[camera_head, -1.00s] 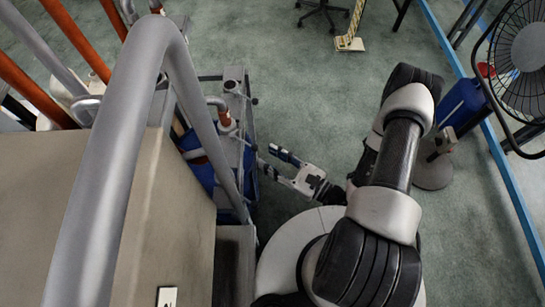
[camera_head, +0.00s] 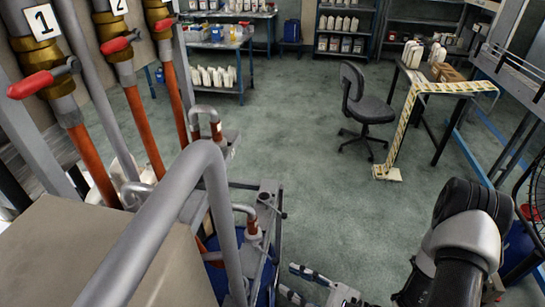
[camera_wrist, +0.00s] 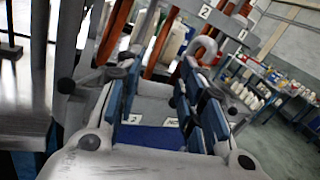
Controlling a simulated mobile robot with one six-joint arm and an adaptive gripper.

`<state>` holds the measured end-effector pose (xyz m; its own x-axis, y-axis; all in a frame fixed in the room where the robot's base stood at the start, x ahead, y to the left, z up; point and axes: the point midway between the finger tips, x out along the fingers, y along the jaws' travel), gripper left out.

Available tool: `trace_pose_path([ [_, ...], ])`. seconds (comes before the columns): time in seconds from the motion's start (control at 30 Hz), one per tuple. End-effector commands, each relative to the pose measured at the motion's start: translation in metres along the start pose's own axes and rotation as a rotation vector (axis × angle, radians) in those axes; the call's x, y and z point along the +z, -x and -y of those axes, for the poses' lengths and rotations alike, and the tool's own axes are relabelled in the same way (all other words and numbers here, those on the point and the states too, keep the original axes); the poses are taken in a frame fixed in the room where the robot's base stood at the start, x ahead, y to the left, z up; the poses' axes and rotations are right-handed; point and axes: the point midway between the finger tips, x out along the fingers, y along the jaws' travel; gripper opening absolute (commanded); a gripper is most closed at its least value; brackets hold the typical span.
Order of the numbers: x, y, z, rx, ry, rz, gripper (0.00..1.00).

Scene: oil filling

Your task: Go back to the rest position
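My gripper (camera_head: 291,281) shows at the bottom edge of the head view, just right of the grey metal frame, with its wrist cut off below. In the wrist view, its two blue-padded fingers (camera_wrist: 160,90) stand apart on both sides, with nothing held between them. My black and white arm (camera_head: 462,245) is bent at the lower right of the head view. The gripper's fingers hide part of the pipes and frame behind them in the wrist view.
A thick grey rail (camera_head: 165,225) and metal frame (camera_head: 265,230) stand close left of my gripper. Orange pipes with red-handled valves (camera_head: 45,80) rise at left. Open green floor (camera_head: 300,140) lies between.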

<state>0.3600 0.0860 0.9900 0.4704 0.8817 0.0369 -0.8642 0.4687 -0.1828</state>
Motion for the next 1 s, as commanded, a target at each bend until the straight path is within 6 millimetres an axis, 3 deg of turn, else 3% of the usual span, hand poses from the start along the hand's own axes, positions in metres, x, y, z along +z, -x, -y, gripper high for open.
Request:
trace_pose_path([
  [0.17,0.058,-0.011,-0.016,0.278,0.159,0.010,0.35],
  [0.3,0.097,-0.009,-0.041,0.527,0.305,-0.021,0.35],
  [0.6,0.146,0.025,-0.081,0.999,0.677,-0.204,0.35],
  [0.8,0.166,0.059,-0.083,1.232,0.975,-0.404,0.35],
  [1.0,0.190,0.091,-0.061,1.367,1.311,-0.652,0.35],
])
